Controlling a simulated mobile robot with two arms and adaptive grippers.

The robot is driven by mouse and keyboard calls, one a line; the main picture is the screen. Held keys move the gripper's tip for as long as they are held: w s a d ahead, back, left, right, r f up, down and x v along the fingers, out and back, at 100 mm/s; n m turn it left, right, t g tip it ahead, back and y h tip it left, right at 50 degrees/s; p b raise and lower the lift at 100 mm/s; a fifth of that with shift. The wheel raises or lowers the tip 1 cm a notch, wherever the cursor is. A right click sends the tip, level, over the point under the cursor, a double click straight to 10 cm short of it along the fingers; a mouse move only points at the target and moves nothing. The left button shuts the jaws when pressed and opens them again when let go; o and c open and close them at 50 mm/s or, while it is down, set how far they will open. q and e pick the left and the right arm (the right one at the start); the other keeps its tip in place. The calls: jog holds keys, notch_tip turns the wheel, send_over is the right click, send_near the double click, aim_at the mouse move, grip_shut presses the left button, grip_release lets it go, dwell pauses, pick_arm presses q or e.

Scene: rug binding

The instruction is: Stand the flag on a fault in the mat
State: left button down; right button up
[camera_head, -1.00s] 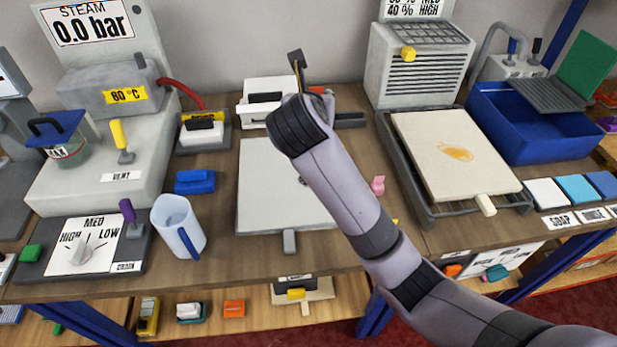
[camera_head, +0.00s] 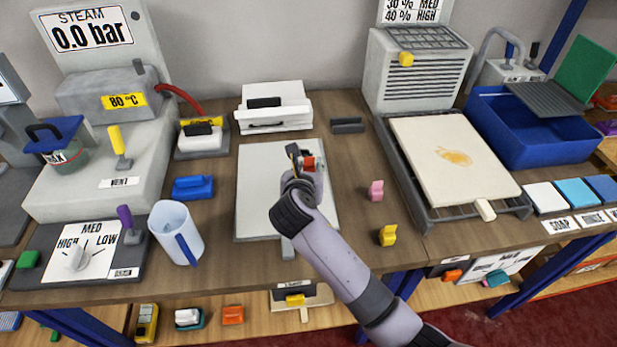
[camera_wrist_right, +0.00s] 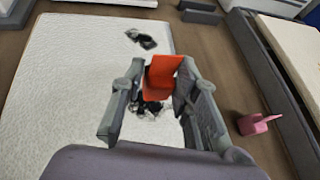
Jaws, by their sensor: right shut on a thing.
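The mat (camera_head: 262,205) is a pale grey-white sheet lying flat in the middle of the bench; it fills much of the right wrist view (camera_wrist_right: 75,85). Two dark, ragged patches mark it: a far one (camera_wrist_right: 141,40) and a nearer one (camera_wrist_right: 150,107), partly covered by the flag and fingers. My right gripper (camera_head: 303,160) is over the mat's right part, shut on the small orange-red flag (camera_wrist_right: 163,74). The flag (camera_head: 308,163) is between the fingers, near the nearer patch in the wrist view. Its foot is hidden, so I cannot tell whether it touches the mat. My left gripper is out of view.
A white box (camera_head: 275,115) and a dark grey block (camera_head: 347,126) stand behind the mat. A pink piece (camera_head: 376,190) and a yellow piece (camera_head: 388,236) stand to its right, before a tray with a cream board (camera_head: 450,170). A white jug (camera_head: 177,232) stands left.

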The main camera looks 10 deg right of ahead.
jog(key=shift+f, duration=1.6)
grip_shut()
jog(key=o, duration=1.2)
grip_release()
jog(key=shift+f, duration=0.1)
jog(key=shift+c, duration=0.2)
jog(key=shift+s+r, duration=0.25)
jog(key=v, duration=1.1)
jog(key=shift+s+a, duration=0.1)
jog(key=shift+s, duration=0.15)
